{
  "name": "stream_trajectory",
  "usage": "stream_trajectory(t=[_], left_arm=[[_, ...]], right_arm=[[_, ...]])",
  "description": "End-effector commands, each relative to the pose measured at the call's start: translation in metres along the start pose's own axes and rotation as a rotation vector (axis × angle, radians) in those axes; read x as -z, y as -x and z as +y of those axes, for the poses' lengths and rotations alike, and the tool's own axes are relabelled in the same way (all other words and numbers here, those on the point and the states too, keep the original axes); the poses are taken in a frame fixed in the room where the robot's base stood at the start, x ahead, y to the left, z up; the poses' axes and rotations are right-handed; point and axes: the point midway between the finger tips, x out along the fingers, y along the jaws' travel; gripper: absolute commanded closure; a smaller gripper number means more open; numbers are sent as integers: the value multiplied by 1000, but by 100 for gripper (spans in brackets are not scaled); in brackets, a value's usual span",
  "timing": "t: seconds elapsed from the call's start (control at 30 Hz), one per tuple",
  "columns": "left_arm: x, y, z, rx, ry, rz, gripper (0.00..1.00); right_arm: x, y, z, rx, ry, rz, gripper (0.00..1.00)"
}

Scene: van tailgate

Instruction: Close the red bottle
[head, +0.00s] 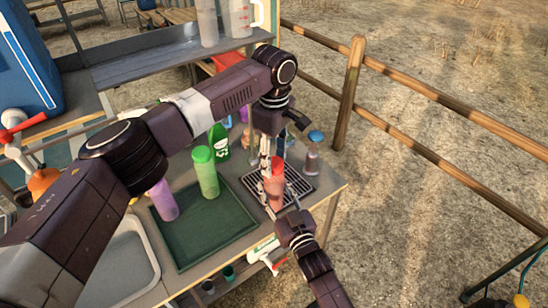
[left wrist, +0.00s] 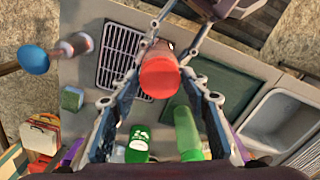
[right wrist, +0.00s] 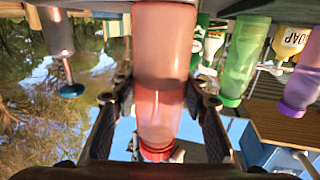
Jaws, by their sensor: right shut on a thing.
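The red bottle (head: 274,186) stands upright at the drain rack near the table's right end. In the right wrist view its pinkish, see-through body (right wrist: 163,75) is between the fingers of my right gripper (right wrist: 163,95), which is shut on it. A red cap (right wrist: 158,152) shows at the bottle's top end; I cannot tell how tightly it sits. In the left wrist view the red cap (left wrist: 158,77) faces the camera. My left gripper (left wrist: 160,100) is open above the bottle, with its fingers spread on either side of the cap and apart from it.
A green bottle (head: 205,172) and a purple bottle (head: 162,200) stand at the dark green mat (head: 215,235). A dark green soap bottle (head: 219,142) and a blue-capped bottle (head: 312,155) stand nearby. A sink (head: 130,260) is at the left. A wooden fence (head: 350,90) lies beyond the table.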

Motion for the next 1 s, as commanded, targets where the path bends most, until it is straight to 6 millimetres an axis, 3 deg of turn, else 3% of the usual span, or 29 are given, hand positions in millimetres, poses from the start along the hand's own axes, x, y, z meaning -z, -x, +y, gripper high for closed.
stream_trajectory(t=[0.03,0.27,0.47,1.0], left_arm=[[0,0,0,0,0,0,66],[0,0,0,0,0,0,91],[-1,0,0,0,-67,-1,93],[0,-1,0,0,-962,-2,93]], right_arm=[[0,0,0,0,0,0,100],[0,0,0,0,0,0,100],[0,0,0,0,0,0,100],[0,0,0,0,0,0,100]])
